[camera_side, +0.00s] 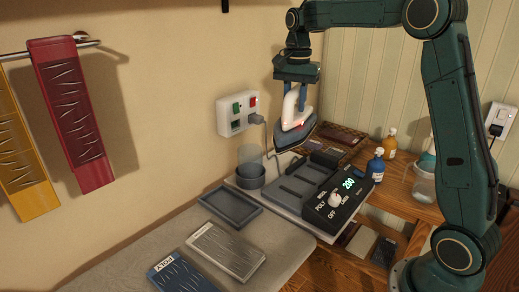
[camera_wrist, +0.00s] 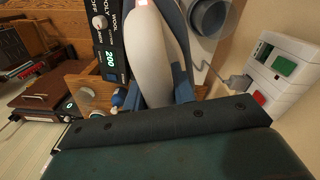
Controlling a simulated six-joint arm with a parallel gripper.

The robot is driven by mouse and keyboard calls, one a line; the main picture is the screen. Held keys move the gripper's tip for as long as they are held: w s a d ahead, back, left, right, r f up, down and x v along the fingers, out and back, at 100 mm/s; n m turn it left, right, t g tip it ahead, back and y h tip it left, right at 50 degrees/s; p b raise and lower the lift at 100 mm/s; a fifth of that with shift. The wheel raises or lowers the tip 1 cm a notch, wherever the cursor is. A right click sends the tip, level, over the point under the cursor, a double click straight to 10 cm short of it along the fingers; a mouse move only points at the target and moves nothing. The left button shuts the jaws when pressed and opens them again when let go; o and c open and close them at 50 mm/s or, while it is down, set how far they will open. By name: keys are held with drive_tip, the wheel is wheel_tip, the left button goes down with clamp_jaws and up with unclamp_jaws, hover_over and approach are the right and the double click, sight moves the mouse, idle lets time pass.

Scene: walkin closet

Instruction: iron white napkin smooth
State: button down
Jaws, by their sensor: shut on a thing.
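My gripper (camera_side: 297,80) is shut on the white handle of the iron (camera_side: 284,134). The iron hangs tilted in the air above its grey stand (camera_side: 297,186); a small red light shows on it. Its white handle (camera_wrist: 152,50) fills the middle of the wrist view, with my gripper (camera_wrist: 155,100) around its lower end. A pale wrinkled cloth (camera_side: 226,250), apparently the white napkin, lies flat on the light board (camera_side: 130,255), well away from the iron. The control box (camera_side: 340,197) has a knob and reads 200; where the knob points is unclear.
A blue wrinkled cloth (camera_side: 178,276) marked POLY lies beside the pale one. A shallow grey tray (camera_side: 231,208) looks empty. Yellow and red (camera_side: 75,115) cloths hang left.

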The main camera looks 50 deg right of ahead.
drive_tip(key=s+a+f+n, duration=0.1)
drive_tip(key=a+f+n, duration=0.2)
drive_tip(key=a, duration=0.7)
drive_tip(key=s+a+f+n, duration=0.1)
drive_tip(key=a+f+n, duration=0.3)
drive_tip(key=a+n, duration=0.3)
drive_tip(key=s+a+f+n, duration=0.1)
drive_tip(key=a+f+n, duration=0.3)
drive_tip(key=a, duration=0.9)
drive_tip(key=shift+s+a+n, duration=0.15)
drive_tip(key=shift+s+n, duration=0.15)
drive_tip(key=shift+n, duration=0.5)
drive_tip(key=shift+f, duration=0.25)
drive_tip(key=shift+f, duration=2.85)
drive_tip(key=shift+f, duration=0.65)
drive_tip(key=shift+r, duration=0.1)
wheel_tip(320, 180, up, 6)
